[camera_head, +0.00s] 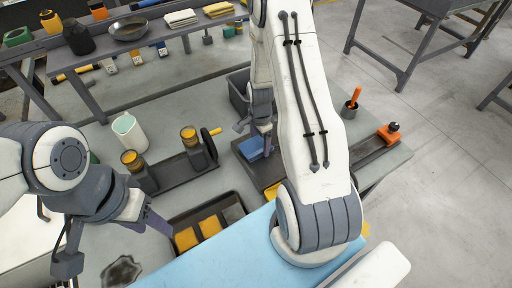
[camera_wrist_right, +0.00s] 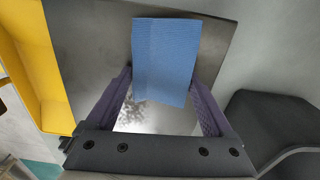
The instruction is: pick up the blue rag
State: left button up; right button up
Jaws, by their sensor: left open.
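The blue rag (camera_head: 252,148) lies on a dark tray (camera_head: 240,144) at the middle of the bench, partly hidden by my right arm. In the right wrist view the rag (camera_wrist_right: 165,60) is a flat ribbed blue rectangle, with its near end between the two purple fingers. My right gripper (camera_head: 264,140) is directly over the rag; its fingers (camera_wrist_right: 163,88) are spread open on either side of it. Whether they touch its edges is unclear. My left gripper (camera_head: 146,220) is open and empty at the left, above the bench near a tray of yellow pieces, away from the rag.
A tray with yellow pieces (camera_head: 209,226) sits at the front. A black fixture with amber-topped cups (camera_head: 190,135) and a white cup (camera_head: 130,132) stand left. A grey bin (camera_head: 238,92) stands behind the rag. An orange-handled tool in a cup (camera_head: 351,105) is right.

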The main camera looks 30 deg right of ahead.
aim_at(262, 145)
jog(key=c, duration=0.7)
jog(key=shift+r, duration=0.1)
jog(key=shift+w+r, duration=0.1)
jog(key=shift+r, duration=0.3)
jog(key=r, duration=0.1)
jog(key=r+b, duration=0.1)
jog(key=s+r+b, duration=0.1)
jog(key=shift+d+r, duration=0.25)
jog(key=shift+r, duration=0.05)
jog(key=s+d+r+b, duration=0.2)
jog(key=s+d+r, duration=0.2)
jog(key=s, duration=0.5)
notch_tip(262, 145, up, 2)
jog(key=shift+s+d+r, duration=0.2)
jog(key=shift+s+r, duration=0.05)
jog(key=shift+s, duration=0.15)
